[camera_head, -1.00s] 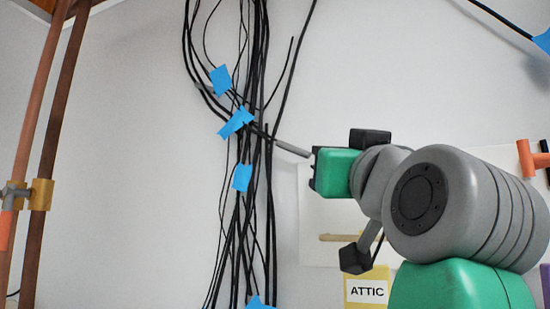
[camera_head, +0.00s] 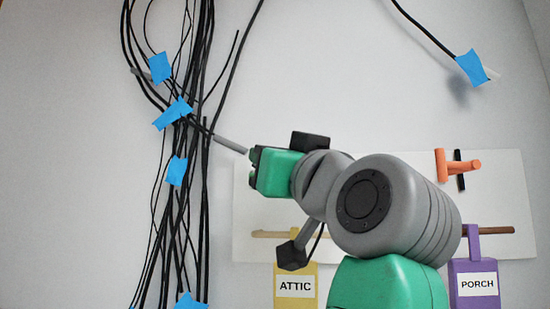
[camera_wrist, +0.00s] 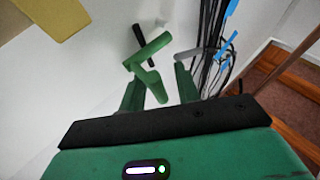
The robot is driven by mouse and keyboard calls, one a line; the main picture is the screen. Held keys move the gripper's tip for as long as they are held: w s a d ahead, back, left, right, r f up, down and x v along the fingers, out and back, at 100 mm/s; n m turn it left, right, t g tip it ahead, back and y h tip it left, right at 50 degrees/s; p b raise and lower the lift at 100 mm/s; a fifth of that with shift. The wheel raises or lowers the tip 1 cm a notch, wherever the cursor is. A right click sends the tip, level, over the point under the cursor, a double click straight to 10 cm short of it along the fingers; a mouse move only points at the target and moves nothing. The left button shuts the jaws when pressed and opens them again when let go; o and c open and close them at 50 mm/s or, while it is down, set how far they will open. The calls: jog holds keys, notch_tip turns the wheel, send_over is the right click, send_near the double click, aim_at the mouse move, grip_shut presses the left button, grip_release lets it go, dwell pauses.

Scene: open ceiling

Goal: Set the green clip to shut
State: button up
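The green clip (camera_wrist: 157,80) shows in the wrist view as a T-shaped piece with a crossbar and a round stem, with a black bar (camera_wrist: 139,33) beside it. Its stem lies between the two fingers of my gripper (camera_wrist: 158,72). The fingers are apart, and I see no clear contact with the stem. In the head view my gripper (camera_head: 254,166) points left at the cable bundle, and I cannot make out the green clip there.
Black cables (camera_head: 190,200) with blue tape hang left of my gripper. A white panel (camera_head: 400,170) carries an orange clip (camera_head: 460,165) with a black bar. A yellow ATTIC tag (camera_head: 296,286) and a purple PORCH tag (camera_head: 476,285) hang from pegs below. A taped cable (camera_head: 472,66) is upper right.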

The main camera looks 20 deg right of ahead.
jog(key=b+v, duration=0.3)
jog(key=v, duration=0.4)
jog(key=shift+s+f, duration=0.15)
jog(key=shift+s, duration=0.25)
